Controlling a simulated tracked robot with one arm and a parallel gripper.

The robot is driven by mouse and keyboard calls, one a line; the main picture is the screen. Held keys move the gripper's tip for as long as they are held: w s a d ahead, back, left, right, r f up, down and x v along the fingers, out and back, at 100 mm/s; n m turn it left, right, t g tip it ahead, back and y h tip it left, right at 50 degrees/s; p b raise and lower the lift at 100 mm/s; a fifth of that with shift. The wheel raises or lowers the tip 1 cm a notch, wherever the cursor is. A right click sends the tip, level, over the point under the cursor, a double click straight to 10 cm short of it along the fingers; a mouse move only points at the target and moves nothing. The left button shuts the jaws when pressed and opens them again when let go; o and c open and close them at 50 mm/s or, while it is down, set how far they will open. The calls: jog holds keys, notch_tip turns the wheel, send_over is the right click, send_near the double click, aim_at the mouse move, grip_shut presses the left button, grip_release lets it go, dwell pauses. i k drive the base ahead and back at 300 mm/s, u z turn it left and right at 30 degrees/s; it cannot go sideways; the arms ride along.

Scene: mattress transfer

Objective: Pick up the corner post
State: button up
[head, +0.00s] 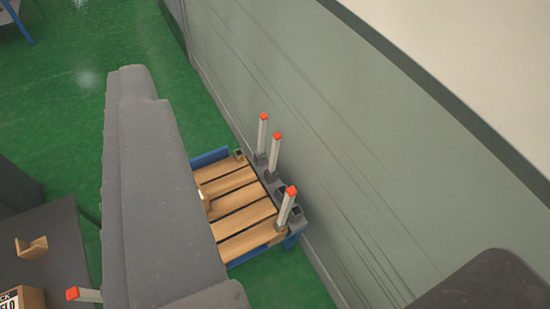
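Three pale upright corner posts with red-orange tops stand in sockets on the wall side of a wooden pallet; one post (262,135) is at the back, one post (275,153) is just right of it, and one post (287,206) is nearer. Another post (88,295) with a red top is at the lower left, partly hidden by a large grey shape. I cannot clearly make out my gripper. The long grey shape on the left and the dark rounded one at the lower right may be parts of me. Nothing visibly grips a post.
The slatted pallet (240,213) has blue ends and is partly covered by the grey shape. An empty socket (239,154) is at its far corner. A grey-green wall (330,130) stands close behind the posts. A dark table (55,240) with small items is at left. Green floor (60,110) is open.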

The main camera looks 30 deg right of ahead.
aim_at(277, 136)
jog(key=u, duration=0.1)
jog(key=i, duration=1)
jog(key=z, duration=0.1)
